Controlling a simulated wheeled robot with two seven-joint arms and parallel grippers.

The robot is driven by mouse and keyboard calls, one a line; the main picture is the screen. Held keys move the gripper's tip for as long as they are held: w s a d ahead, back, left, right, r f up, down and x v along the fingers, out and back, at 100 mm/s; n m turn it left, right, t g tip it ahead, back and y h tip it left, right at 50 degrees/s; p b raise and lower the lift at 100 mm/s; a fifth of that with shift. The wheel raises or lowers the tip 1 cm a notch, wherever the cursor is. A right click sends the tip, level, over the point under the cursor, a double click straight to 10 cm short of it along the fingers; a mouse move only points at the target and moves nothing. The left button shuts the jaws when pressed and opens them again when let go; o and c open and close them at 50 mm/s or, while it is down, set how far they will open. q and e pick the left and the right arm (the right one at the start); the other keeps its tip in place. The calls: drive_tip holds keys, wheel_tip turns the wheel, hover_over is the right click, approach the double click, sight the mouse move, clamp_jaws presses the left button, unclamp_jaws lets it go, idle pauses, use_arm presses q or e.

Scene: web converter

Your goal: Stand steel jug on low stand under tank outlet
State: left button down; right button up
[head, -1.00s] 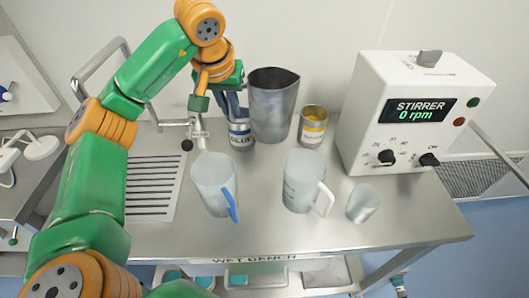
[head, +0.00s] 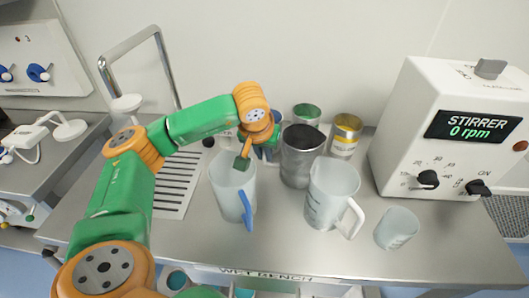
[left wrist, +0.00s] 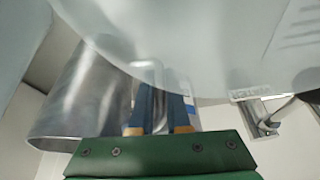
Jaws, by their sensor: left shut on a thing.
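The steel jug (head: 301,158) is a tall grey metal vessel, upright near the middle of the bench in the head view. It also shows in the left wrist view (left wrist: 75,95). My left gripper (head: 262,150) is at its left side. The wrist view shows the two blue fingers (left wrist: 158,110) shut on a metal strip beside the jug, which looks like its handle. My forearm and gripper hide part of this area. I cannot tell whether the jug's base touches the bench. I cannot make out the low stand or the tank outlet. My right gripper is not in view.
A clear jug with blue handle (head: 229,182) stands close in front of my gripper. A clear jug with white handle (head: 330,190) is right of the steel jug. A small beaker (head: 396,228), yellow can (head: 346,135), green can (head: 307,113) and stirrer box (head: 445,130) stand nearby.

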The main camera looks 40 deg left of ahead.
use_arm(q)
drive_tip(key=shift+f, duration=0.15)
drive_tip(key=c, duration=0.9)
unclamp_jaws()
